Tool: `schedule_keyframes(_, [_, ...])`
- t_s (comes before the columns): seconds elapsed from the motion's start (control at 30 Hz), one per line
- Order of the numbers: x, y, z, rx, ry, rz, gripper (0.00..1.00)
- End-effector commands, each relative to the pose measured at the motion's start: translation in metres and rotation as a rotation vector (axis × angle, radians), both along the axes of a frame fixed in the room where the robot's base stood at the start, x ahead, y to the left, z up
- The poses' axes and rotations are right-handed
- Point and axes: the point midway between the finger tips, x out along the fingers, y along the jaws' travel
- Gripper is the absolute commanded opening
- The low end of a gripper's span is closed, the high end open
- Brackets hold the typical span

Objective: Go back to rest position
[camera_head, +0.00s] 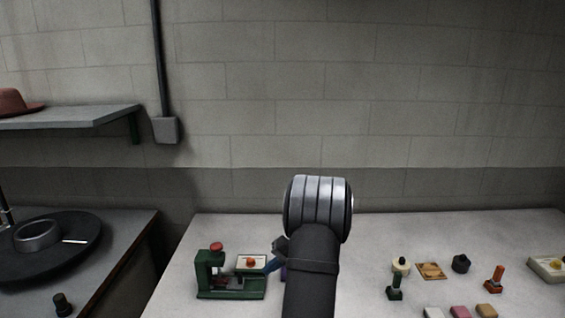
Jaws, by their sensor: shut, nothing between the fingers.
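My arm rises in the middle of the head view and hides part of the table behind it. My gripper (273,264) shows only partly, poking out to the left of the arm, low beside the green press. It is shut and empty. The small green press (232,283) stands on the table with a red knob (216,247) on top. A pale plate with an orange-red knob (251,262) is at its right side, close to my gripper. I cannot tell whether the gripper touches it.
On the right of the table (400,228) are a green stamp (395,287), an orange stamp (494,279), a dark pot (461,263) and several small blocks. A dark round plate (75,262) is on the left bench. A hat (14,103) rests on the shelf. The back of the table is clear.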

Motion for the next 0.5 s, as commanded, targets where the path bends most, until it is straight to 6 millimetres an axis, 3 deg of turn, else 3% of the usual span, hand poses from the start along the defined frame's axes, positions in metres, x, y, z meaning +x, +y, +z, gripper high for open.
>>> schedule_keyframes(0.17, [-0.001,0.026,-0.023,0.000,0.002,0.002,0.00])
schedule_keyframes(0.3, [0.000,0.046,-0.024,0.001,0.001,0.004,0.00])
schedule_keyframes(0.5, [0.000,0.058,-0.023,0.002,0.001,0.003,0.00])
